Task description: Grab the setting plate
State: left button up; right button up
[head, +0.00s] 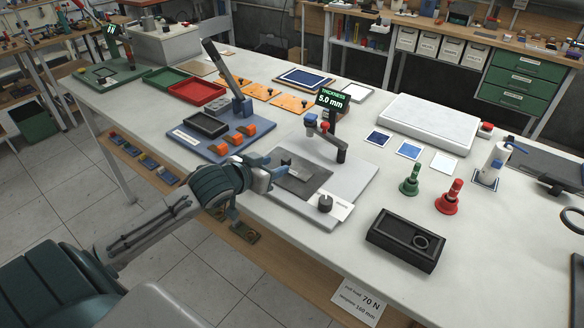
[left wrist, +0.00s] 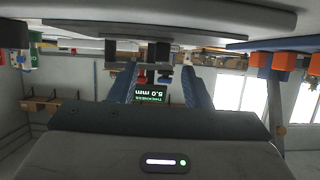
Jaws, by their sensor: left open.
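A flat dark grey plate (head: 303,181), which looks like the setting plate, lies on the light base of the thickness gauge (head: 326,141). The gauge display (head: 333,95) reads 5.0 mm. My left gripper (head: 273,168) is at the near left edge of the plate, with its blue fingers apart. In the left wrist view, which looks upside down, the two fingers (left wrist: 158,88) stand apart with the display (left wrist: 150,95) showing between them. A dark slab edge (left wrist: 130,29) crosses above them. I cannot tell whether the fingers touch the plate. My right gripper is out of view.
A blue board (head: 213,150) with a black tray and orange blocks is left of the gauge. A black box (head: 405,240), a green stamp-like tool (head: 410,180) and a red one (head: 449,197) stand to the right.

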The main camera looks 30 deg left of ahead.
aim_at(283, 162)
pick_arm(q)
jog(key=shift+p+x, duration=0.45)
jog(key=shift+x, duration=2.15)
jog(key=shift+a, duration=0.15)
grip_shut()
